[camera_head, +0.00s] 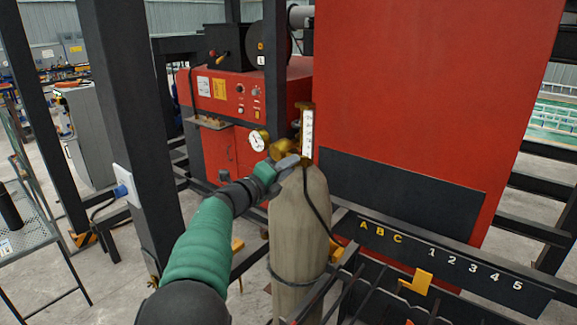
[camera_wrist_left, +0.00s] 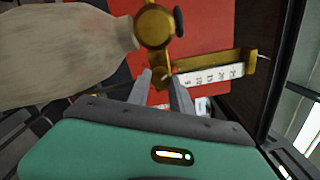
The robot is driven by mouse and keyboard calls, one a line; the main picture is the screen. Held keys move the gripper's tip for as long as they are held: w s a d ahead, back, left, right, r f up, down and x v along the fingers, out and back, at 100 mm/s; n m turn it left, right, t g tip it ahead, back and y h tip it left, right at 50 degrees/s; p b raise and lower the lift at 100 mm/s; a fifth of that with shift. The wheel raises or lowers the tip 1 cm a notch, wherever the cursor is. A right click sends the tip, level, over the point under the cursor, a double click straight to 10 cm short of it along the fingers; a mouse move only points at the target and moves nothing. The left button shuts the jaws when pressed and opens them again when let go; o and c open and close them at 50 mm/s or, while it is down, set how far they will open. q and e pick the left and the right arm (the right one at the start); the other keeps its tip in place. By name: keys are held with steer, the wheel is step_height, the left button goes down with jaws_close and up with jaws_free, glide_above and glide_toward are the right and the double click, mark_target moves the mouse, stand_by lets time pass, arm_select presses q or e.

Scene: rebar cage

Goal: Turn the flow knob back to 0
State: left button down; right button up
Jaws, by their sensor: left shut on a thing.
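A tan gas cylinder (camera_head: 298,230) stands upright, with a brass regulator (camera_head: 283,132) on top. A round white gauge (camera_head: 259,140) is on its left, and a white numbered flow scale (camera_head: 307,135) stands upright on its right. The scale also shows in the left wrist view (camera_wrist_left: 212,75), beside the brass body (camera_wrist_left: 154,26). My left gripper (camera_head: 291,160) reaches in just below the regulator. In the left wrist view my left gripper (camera_wrist_left: 161,80) is shut on the small flow knob at the scale's base, mostly hidden between the fingertips. The knob's setting cannot be read. My right gripper is not in view.
A big red panel (camera_head: 430,80) stands right behind the cylinder. A red machine (camera_head: 225,100) is behind the gauge. A dark steel post (camera_head: 130,110) rises left of my arm. A dark rail with letters and numbers (camera_head: 455,258) runs at the lower right.

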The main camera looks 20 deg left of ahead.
arm_select(q)
steer(key=shift+a+r+n+p, duration=0.1)
steer(key=shift+n+p, duration=6.75)
steer(key=shift+n, duration=6.15)
steer(key=shift+r, duration=0.1)
steer(key=c, duration=1.1)
jaws_free()
steer(key=shift+w, duration=0.15)
steer(key=shift+c, duration=0.2)
